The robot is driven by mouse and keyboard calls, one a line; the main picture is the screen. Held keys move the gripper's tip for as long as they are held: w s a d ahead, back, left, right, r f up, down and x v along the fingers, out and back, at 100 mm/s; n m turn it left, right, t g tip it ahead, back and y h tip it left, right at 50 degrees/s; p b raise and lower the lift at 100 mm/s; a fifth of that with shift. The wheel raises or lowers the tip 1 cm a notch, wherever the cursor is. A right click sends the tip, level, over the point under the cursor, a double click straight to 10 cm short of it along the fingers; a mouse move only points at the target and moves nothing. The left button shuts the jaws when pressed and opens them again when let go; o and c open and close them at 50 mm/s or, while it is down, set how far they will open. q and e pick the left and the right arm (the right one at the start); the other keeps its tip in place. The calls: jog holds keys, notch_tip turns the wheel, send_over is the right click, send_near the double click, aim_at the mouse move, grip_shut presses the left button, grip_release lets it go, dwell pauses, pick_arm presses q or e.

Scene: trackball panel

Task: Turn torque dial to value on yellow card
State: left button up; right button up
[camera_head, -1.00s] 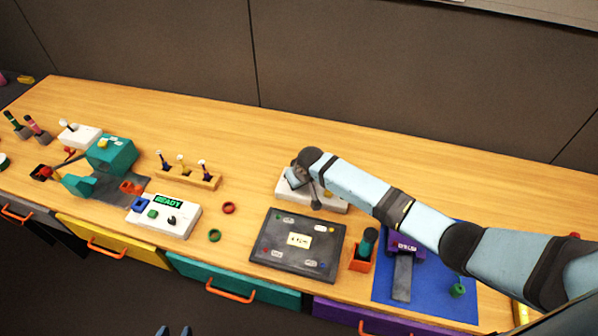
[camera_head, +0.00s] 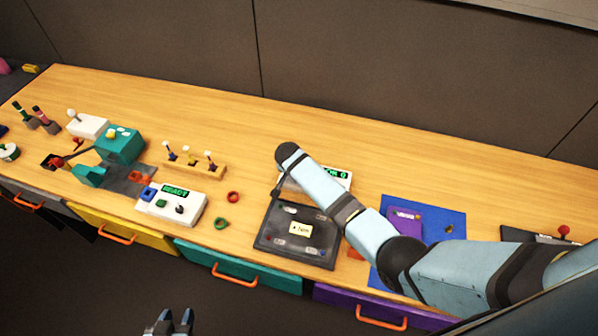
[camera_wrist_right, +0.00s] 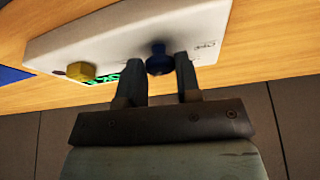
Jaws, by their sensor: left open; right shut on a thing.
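A white box (camera_head: 322,190) stands behind the dark tray, partly hidden by my right arm. Its green display (camera_head: 338,174) seems to end in 0. In the right wrist view the box (camera_wrist_right: 110,45) carries a blue knob (camera_wrist_right: 159,62) and a yellow knob (camera_wrist_right: 80,70). My right gripper (camera_wrist_right: 160,66) is shut on the blue knob, one finger on each side. A pale yellow card (camera_head: 301,230) lies on the dark tray (camera_head: 266,243); its small writing is not surely readable. My left gripper (camera_head: 170,320) is open and empty at the bottom, away from the bench.
Left of the tray are a white READY box (camera_head: 190,212), red and green rings and a wooden rack (camera_head: 196,169). A blue mat (camera_head: 455,215) with a purple device (camera_head: 404,217) lies to the right. The bench behind the white box is clear.

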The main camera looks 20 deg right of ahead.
jog(key=shift+w+a+m+g+h+b, duration=0.1)
jog(key=shift+m+g+h+b, duration=0.2)
jog(key=shift+m, duration=0.7)
jog(key=shift+m+g+b, duration=0.3)
jog(key=shift+m+b, duration=0.1)
jog(key=shift+m, duration=0.5)
jog(key=m+g+h+b, duration=0.1)
jog(key=m+b, duration=0.1)
jog(key=m, duration=0.1)
jog(key=shift+w, duration=0.15)
jog(key=shift+m, duration=0.5)
jog(key=shift+r+m+g, duration=0.1)
jog(key=shift+m+g, duration=0.2)
jog(key=o, duration=0.9)
